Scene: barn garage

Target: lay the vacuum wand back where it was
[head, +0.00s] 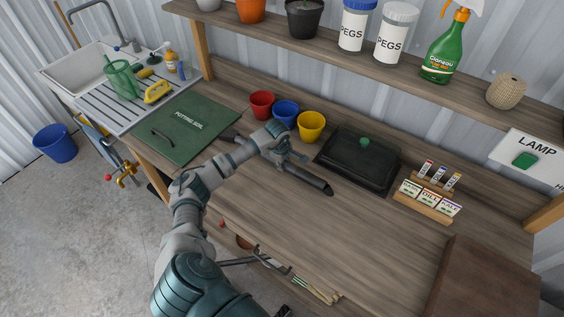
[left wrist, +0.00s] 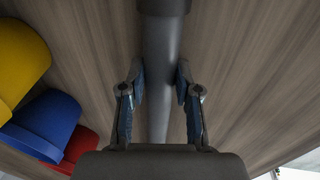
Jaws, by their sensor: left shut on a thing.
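The vacuum wand (head: 308,179) is a dark tube lying lengthwise along the wooden bench, in front of the cups. I cannot tell whether it touches the bench top or is held just above it. My left gripper (head: 284,160) reaches over the bench and is shut on the middle of the wand. In the left wrist view the wand (left wrist: 165,60) runs up the picture between the two blue-padded fingers of my left gripper (left wrist: 161,90). Part of the wand is hidden by my gripper and forearm. My right gripper is not in view.
Red (head: 262,104), blue (head: 286,113) and yellow (head: 311,126) cups stand close behind the wand. A black lidded tray (head: 358,160) is to its right. A green potting soil lid (head: 188,127) lies left. The bench's front middle (head: 330,235) is clear.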

